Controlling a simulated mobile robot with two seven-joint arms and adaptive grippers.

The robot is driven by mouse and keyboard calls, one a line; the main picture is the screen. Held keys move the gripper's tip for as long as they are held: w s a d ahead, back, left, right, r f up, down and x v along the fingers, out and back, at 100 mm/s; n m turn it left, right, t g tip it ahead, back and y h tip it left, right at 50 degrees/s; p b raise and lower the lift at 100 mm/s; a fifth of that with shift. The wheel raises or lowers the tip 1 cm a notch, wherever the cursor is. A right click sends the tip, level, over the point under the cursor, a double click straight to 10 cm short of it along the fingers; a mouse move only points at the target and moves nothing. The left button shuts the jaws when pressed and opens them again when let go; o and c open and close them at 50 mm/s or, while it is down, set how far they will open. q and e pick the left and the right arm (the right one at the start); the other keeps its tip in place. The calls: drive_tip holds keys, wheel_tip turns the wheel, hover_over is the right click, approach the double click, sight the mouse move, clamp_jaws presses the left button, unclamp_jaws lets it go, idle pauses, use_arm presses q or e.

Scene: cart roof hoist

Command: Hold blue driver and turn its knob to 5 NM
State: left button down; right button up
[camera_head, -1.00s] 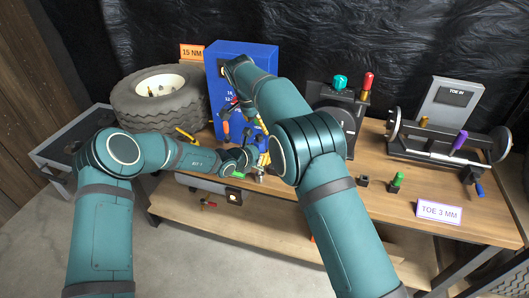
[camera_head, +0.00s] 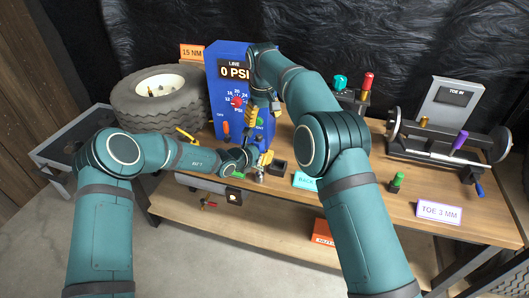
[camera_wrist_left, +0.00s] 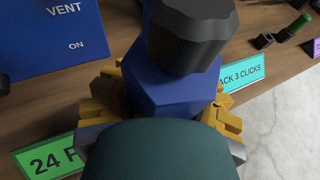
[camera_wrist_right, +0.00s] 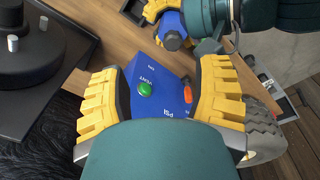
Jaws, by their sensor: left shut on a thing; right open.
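The blue driver (camera_wrist_left: 170,90) has a blue body and a large dark ribbed knob (camera_wrist_left: 190,38) in the left wrist view. My left gripper (camera_head: 262,160) is shut on its body, with yellow fingers on both sides, just above the bench's front. The driver also shows at the top of the right wrist view (camera_wrist_right: 172,38). My right gripper (camera_wrist_right: 160,105) is open and empty, its fingers spread above the blue console. In the head view it (camera_head: 254,116) hangs in front of the console, above the left gripper. No scale or number on the knob is readable.
The blue console (camera_head: 222,70) reads 0 PSI and stands behind both grippers. A tyre (camera_head: 155,100) lies left of it. A teal sign (camera_head: 305,181) and a dark holder (camera_head: 279,167) are right of the driver. A green-topped piece (camera_head: 397,181) stands farther right.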

sight(259, 135)
drive_tip(key=n, duration=0.2)
drive_tip(key=n+y, duration=0.1)
drive_tip(key=n, duration=0.2)
drive_tip(key=shift+s+r+g, duration=0.1)
drive_tip(key=shift+r+g, duration=0.1)
drive_tip(key=shift+g, duration=0.1)
drive_tip(key=n, duration=0.5)
drive_tip(key=shift+s+r+y, duration=0.15)
drive_tip(key=shift+y, duration=0.25)
drive_tip(key=shift+a+f, duration=0.2)
drive_tip(key=shift+f, duration=1.1)
drive_tip(key=shift+a+f, duration=0.25)
drive_tip(key=shift+f, duration=1.05)
drive_tip(key=shift+a+f, duration=0.2)
drive_tip(key=shift+f, duration=1.1)
drive_tip(key=shift+r, duration=1.5)
